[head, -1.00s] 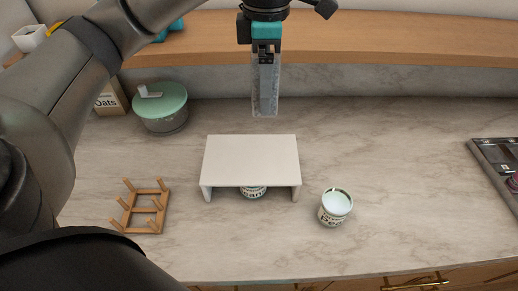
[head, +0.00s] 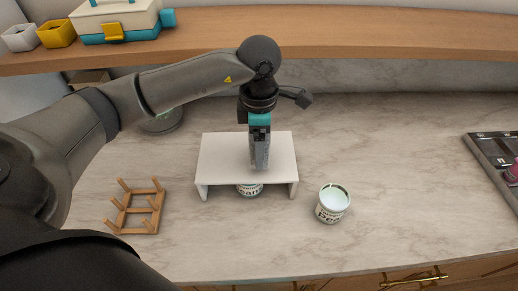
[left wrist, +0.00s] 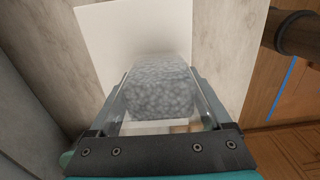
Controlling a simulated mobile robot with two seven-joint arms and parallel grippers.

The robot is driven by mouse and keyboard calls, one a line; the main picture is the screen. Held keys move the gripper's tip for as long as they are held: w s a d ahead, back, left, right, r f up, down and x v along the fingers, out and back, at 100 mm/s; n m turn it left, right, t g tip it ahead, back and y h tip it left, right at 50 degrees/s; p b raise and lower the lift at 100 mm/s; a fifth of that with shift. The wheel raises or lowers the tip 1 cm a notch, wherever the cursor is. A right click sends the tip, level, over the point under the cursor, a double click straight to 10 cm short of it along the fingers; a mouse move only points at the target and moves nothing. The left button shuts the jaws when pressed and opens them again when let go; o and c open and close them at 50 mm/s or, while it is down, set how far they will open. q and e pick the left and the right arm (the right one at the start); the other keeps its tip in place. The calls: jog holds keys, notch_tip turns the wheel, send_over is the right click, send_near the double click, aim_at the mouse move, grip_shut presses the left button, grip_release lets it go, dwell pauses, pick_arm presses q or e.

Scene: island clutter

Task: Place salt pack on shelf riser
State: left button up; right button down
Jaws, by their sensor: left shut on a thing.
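The salt pack (left wrist: 162,88) is a grey, speckled, clear-wrapped block between the fingers of my left gripper (head: 260,165). In the head view the salt pack (head: 261,150) is a narrow upright grey shape, partly hidden by the gripper. The white shelf riser (head: 220,158) stands on the counter, and its top also shows behind the pack in the left wrist view (left wrist: 100,35). The left gripper is shut on the pack over the riser's top. I cannot tell whether the pack touches the top. My right gripper is not in view.
A can (head: 249,190) stands under the riser, and another can (head: 332,204) stands to its right. A wooden peg rack (head: 138,208) is at left. A pot (head: 162,122) is partly behind my arm. A tray (head: 495,160) lies at far right. Open counter lies between.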

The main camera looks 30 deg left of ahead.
pick_arm(q)
notch_tip(320, 180, down, 2)
jog(key=shift+f, duration=0.2)
jog(key=o, duration=1.4)
jog(key=shift+r, duration=0.1)
jog(key=shift+r, duration=0.2)
notch_tip(320, 180, up, 12)
jog(key=shift+b, duration=0.35)
